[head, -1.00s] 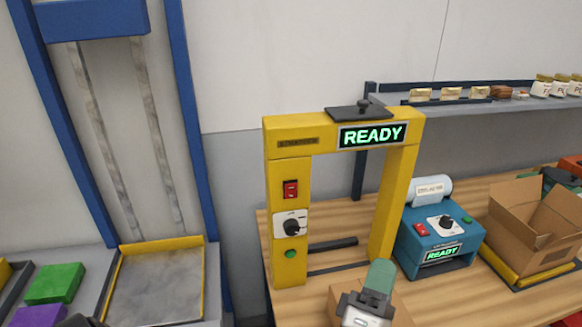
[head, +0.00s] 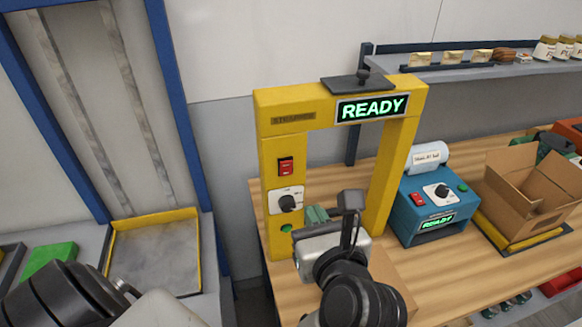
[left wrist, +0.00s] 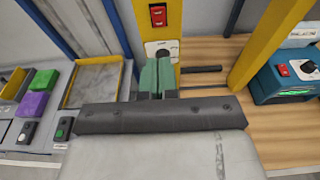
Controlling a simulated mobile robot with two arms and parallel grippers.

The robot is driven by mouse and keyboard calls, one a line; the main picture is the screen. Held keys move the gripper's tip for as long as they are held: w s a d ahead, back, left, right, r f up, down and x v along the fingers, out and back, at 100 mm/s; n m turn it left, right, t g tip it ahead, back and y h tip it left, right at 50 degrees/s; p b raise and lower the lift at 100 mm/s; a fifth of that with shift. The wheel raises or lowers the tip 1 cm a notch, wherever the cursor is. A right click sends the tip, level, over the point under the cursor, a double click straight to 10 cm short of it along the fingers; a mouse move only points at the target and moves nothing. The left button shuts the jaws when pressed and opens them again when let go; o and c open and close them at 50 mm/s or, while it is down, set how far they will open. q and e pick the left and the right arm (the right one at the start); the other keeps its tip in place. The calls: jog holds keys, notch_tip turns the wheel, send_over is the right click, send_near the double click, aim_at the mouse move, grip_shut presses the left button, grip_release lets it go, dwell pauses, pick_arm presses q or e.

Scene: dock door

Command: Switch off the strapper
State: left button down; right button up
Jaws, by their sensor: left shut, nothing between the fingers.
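The strapper (head: 272,135) is a yellow arch on the wooden bench, with a lit green READY display (head: 371,108). Its left post carries a red rocker switch (head: 286,166), a black dial on a white plate (head: 288,203) and a green button (head: 286,229). The red switch also shows at the top of the left wrist view (left wrist: 158,14). My left gripper (head: 316,213) has green fingers, shut and empty, just right of the dial in the head view. In the left wrist view the fingertips (left wrist: 157,63) lie below the dial and overlap the post; contact cannot be told. My right gripper is out of view.
A blue machine (head: 438,207) with its own red switch and READY display stands right of the arch. An open cardboard box (head: 528,185) is farther right. A yellow-edged tray (head: 155,255) and a green block (head: 48,258) are at left.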

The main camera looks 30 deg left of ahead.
aim_at(288, 163)
pick_arm(q)
jog(key=x, duration=0.8)
jog(key=r+x, duration=0.1)
jog(key=x, duration=0.4)
jog(key=shift+w+a, duration=0.25)
jog(key=shift+a, duration=0.15)
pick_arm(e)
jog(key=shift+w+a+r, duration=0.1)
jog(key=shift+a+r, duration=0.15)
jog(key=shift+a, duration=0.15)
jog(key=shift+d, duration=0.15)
pick_arm(q)
jog(key=shift+w, duration=0.1)
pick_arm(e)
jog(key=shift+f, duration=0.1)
